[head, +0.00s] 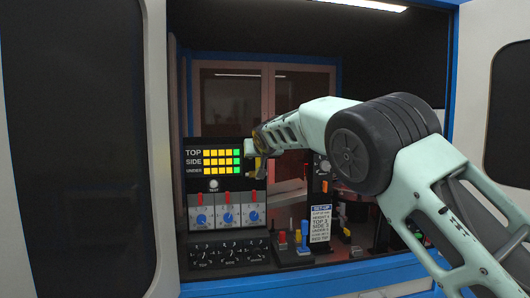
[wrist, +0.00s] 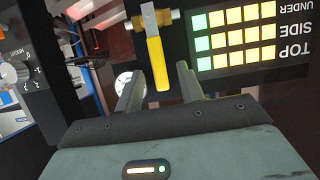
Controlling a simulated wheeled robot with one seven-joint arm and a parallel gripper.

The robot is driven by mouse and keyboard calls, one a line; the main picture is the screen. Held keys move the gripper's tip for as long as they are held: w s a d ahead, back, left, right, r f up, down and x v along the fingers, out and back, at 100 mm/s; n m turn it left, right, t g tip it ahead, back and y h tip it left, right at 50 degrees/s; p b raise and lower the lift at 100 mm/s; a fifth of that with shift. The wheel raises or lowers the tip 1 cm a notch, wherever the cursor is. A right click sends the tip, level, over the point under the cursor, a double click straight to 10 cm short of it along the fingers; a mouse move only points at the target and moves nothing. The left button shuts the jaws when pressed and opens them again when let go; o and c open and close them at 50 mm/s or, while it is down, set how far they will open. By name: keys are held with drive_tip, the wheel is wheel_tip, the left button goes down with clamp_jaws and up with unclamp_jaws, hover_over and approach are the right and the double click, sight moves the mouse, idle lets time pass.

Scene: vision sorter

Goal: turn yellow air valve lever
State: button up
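The yellow air valve lever (wrist: 155,50) hangs from a metal valve body (wrist: 148,18) in the wrist view. Its handle points toward my gripper (wrist: 158,74), and its lower end lies between the two fingers in the picture. The fingers are apart, with a gap on each side of the lever, and I see no contact. In the head view, the lever (head: 258,168) is a small yellow piece beside the light panel, just below my gripper (head: 259,143). My wrist hides part of the valve there.
The TOP, SIDE, UNDER light panel (head: 218,158) is close beside the lever. A text sign (head: 320,224) and small coloured levers (head: 303,241) stand to the right. The cabinet's blue frame surrounds the space.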

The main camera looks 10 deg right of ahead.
drive_tip(key=b+v, duration=0.5)
drive_tip(key=v, duration=0.8)
drive_tip(key=shift+s+b, duration=0.25)
drive_tip(key=shift+b, duration=0.05)
drive_tip(key=shift+r, duration=0.1)
